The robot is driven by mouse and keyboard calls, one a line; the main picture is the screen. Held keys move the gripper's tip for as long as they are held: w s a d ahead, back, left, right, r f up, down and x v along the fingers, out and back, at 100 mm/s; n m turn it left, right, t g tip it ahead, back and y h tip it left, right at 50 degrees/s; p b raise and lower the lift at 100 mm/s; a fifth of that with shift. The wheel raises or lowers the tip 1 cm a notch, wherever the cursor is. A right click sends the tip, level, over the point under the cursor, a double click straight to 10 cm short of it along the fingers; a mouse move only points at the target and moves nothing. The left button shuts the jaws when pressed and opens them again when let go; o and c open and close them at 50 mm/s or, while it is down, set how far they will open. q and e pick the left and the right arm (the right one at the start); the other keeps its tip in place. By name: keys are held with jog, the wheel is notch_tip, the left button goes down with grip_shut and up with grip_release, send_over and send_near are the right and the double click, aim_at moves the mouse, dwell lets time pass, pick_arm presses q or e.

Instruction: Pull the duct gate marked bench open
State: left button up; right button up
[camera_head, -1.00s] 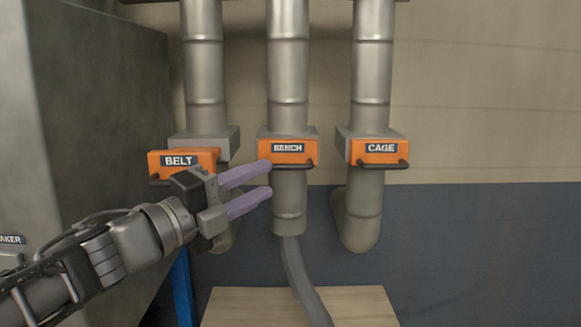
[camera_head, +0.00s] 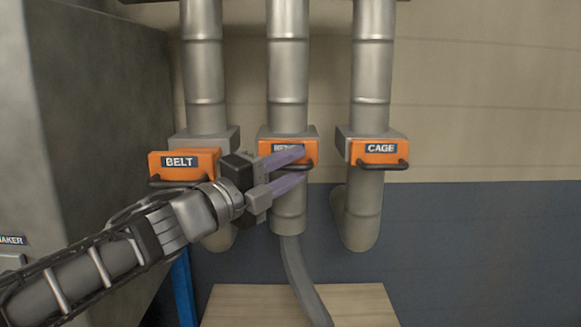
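The bench duct gate (camera_head: 306,158) is an orange plate on the middle grey pipe in the head view. My fingers cover most of its label. Its dark handle (camera_head: 312,168) runs along the lower edge and is partly hidden. My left gripper (camera_head: 302,164) is in front of this gate, its two purple fingers parted, one above and one below the handle's line in the picture. I cannot tell whether the fingers touch the handle. My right gripper is out of view.
The belt gate (camera_head: 182,163) sits to the left, standing further out than the others, close to my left wrist. The cage gate (camera_head: 379,152) is to the right. A grey cabinet (camera_head: 95,100) fills the left side. A hose (camera_head: 298,275) hangs below the middle pipe, above a wooden surface (camera_head: 360,305).

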pick_arm(q)
jog(key=shift+c, duration=0.3)
grip_shut()
dwell(1.0)
